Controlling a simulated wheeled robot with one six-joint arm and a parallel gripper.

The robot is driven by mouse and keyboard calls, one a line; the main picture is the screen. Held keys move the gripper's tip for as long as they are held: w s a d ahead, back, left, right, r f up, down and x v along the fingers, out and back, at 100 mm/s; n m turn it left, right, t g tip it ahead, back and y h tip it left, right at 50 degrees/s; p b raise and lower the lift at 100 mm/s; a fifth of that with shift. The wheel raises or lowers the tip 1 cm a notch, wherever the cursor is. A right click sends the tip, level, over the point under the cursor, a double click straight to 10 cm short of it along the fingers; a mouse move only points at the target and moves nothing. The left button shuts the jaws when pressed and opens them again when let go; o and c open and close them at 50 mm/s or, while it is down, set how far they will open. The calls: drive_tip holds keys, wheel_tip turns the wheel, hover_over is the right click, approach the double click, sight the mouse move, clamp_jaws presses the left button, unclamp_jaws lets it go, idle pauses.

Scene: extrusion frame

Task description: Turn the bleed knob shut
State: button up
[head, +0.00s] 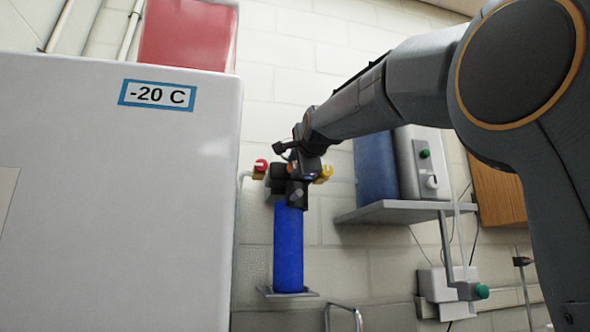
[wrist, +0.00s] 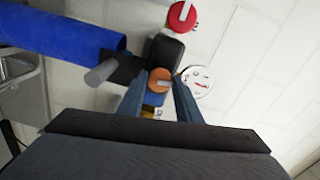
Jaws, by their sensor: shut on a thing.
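An orange round knob with a pale slot (wrist: 159,80), which I take for the bleed knob, sits on a dark valve block (wrist: 163,52) in the wrist view. My gripper (wrist: 160,78) has one finger on each side of this knob and is shut on it. In the head view my gripper (head: 297,190) is in front of the valve at the top of a blue cylinder (head: 288,250) and hides most of the valve. The cylinder (wrist: 60,38) lies to the left in the wrist view.
A red knob (wrist: 182,15) and a white gauge (wrist: 197,82) are close to the fingers. A yellow knob (head: 326,172) is right of the valve. A white freezer (head: 120,200) stands left, and a shelf (head: 400,210) with equipment is at right.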

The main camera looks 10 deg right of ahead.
drive_tip(key=shift+m, duration=0.9)
drive_tip(key=o, duration=1)
drive_tip(key=s+b, duration=0.2)
drive_tip(key=s, duration=0.5)
drive_tip(key=shift+s+b, duration=0.3)
drive_tip(key=shift+s, duration=0.1)
